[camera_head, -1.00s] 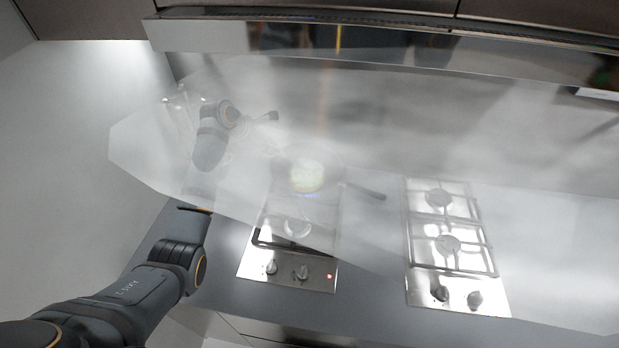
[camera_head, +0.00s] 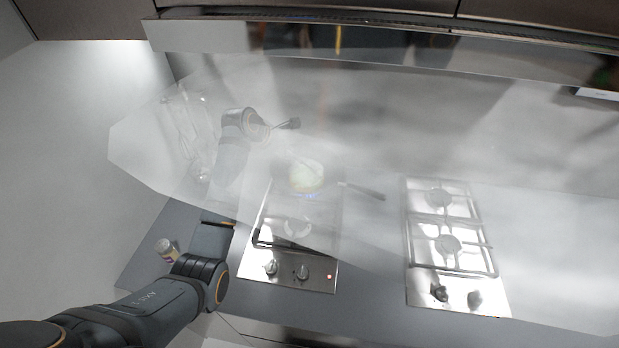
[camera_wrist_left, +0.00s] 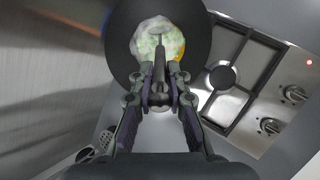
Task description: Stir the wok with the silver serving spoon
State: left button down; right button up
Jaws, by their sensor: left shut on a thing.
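The dark wok (camera_wrist_left: 120,25) sits on the left hob, with pale green-and-white food (camera_wrist_left: 145,45) and a little orange inside. In the head view the wok is veiled by haze; its handle (camera_head: 362,190) points right and the food (camera_head: 306,176) shows as a pale patch. My left gripper (camera_wrist_left: 160,98) is shut on the silver serving spoon (camera_wrist_left: 159,66), whose far end reaches over the food. I cannot tell whether it touches the food. In the head view my left gripper (camera_head: 292,124) is above and left of the wok. My right gripper is out of view.
The left hob (camera_head: 290,268) has knobs and a red light. A second hob (camera_head: 450,245) on the right is empty. A small jar (camera_head: 167,250) stands at the counter's left. A slotted metal utensil (camera_wrist_left: 88,154) shows at lower left. A range hood (camera_head: 380,40) hangs above.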

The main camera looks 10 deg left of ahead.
pick_arm(q)
jog(key=shift+r, duration=0.1)
jog(key=v, duration=1.1)
jog(key=shift+d+r, duration=0.15)
dwell(0.5)
notch_tip(320, 180, up, 4)
jog(key=shift+f, duration=0.1)
dwell(0.7)
